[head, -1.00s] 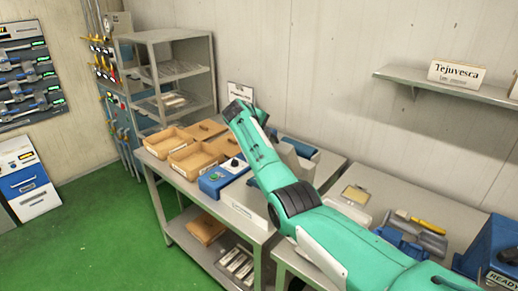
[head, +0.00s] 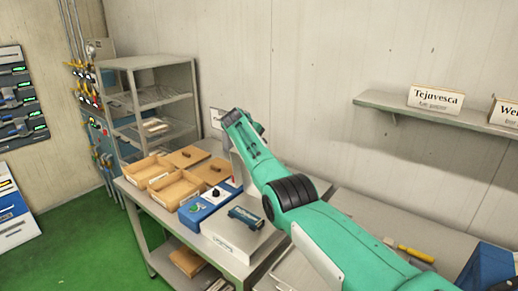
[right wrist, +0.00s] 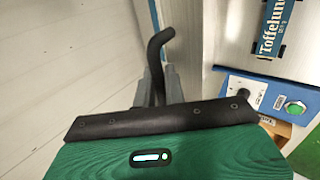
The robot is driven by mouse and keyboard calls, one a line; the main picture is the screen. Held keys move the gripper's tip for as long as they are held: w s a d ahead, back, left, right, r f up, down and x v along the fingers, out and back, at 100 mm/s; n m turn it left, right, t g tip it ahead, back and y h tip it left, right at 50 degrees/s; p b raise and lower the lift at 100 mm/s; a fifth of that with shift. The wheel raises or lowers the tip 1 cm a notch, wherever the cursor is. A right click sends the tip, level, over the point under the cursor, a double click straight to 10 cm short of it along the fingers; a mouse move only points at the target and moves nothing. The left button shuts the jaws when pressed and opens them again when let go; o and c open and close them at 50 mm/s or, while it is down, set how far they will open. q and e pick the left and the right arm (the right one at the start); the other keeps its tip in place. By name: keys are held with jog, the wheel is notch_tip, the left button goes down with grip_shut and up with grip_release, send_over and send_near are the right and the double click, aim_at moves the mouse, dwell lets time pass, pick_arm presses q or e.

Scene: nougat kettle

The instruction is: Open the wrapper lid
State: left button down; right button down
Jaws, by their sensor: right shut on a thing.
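My right gripper (right wrist: 158,88) shows in the right wrist view, its grey fingers shut on a dark bent handle (right wrist: 157,48). The handle's top end curves to the right above the fingers. What the handle joins lower down is hidden by my wrist. In the head view my right arm hides that gripper. A low pale box (head: 228,240) with a dark blue plate on top stands on the table; it may be the wrapper. In the right wrist view a blue plate marked Toffelund (right wrist: 276,28) sits on a pale surface. I cannot make out the lid's edges. My left gripper is not in view.
A blue control box (head: 203,210) stands left of the pale box; its green button (right wrist: 294,107) shows in the right wrist view. Open cardboard boxes (head: 175,190) stand further left. A grey rack (head: 150,62) and the wall are behind. A shelf (head: 440,112) hangs at the right.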

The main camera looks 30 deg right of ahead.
jog(key=shift+f, duration=0.2)
jog(key=c, duration=1.6)
grip_release()
jog(key=shift+s, duration=0.1)
jog(key=shift+a, duration=0.1)
jog(key=shift+a+r+b, duration=0.35)
jog(key=shift+r, duration=0.1)
jog(key=b+v, duration=0.4)
jog(key=v, duration=0.9)
jog(key=shift+d, duration=0.2)
